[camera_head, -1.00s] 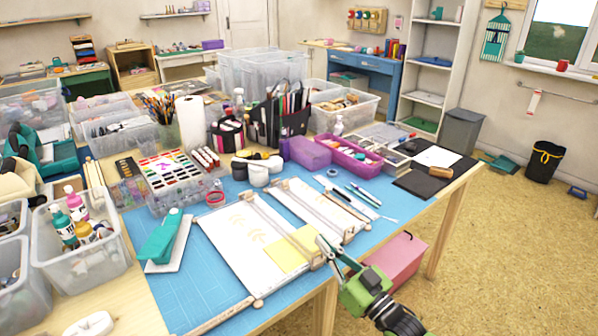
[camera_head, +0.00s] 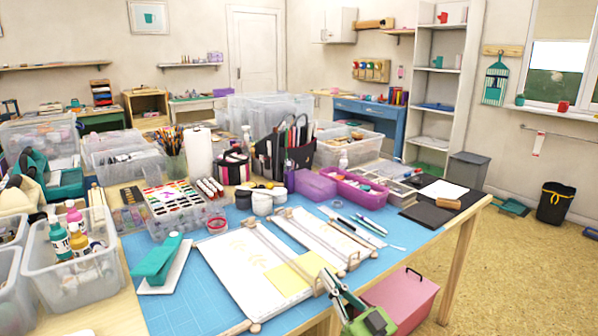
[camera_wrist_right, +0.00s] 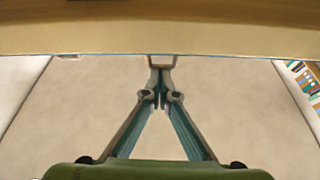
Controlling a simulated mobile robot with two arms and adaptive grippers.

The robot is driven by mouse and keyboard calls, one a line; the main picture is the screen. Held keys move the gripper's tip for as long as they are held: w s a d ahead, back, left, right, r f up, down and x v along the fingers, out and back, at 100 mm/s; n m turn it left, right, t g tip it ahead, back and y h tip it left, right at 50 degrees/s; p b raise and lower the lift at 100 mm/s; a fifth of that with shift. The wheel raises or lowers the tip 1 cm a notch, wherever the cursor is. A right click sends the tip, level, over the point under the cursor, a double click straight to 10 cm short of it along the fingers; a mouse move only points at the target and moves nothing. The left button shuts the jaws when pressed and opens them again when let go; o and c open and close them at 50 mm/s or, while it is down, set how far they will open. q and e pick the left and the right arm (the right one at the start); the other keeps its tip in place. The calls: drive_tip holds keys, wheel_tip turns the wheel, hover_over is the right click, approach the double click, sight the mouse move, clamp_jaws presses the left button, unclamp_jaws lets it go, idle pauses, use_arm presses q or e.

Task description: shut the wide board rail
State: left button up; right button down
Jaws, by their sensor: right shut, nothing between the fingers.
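The wide board (camera_head: 222,262) is a pale flat board on the blue mat, with faint tan marks and a yellow sheet (camera_head: 288,281) over its front right part. Its rail (camera_head: 282,243) runs along its right long side, with wooden end pieces. I cannot tell how far the rail is raised. My right gripper (camera_head: 325,273) is at the rail's front end, fingers together and empty; contact is unclear. In the right wrist view the closed fingertips (camera_wrist_right: 161,70) meet a small pale block under a wooden band (camera_wrist_right: 160,35) that I cannot identify. My left gripper is out of view.
A narrower board (camera_head: 311,236) lies to the right. A teal stapler-like tool (camera_head: 160,258) is left of the wide board. Pens (camera_head: 362,228) and a purple tray (camera_head: 380,199) lie behind. A pink box (camera_head: 402,300) stands below the table's right side.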

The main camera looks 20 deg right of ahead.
idle(0.4)
drive_tip(key=v, duration=1.2)
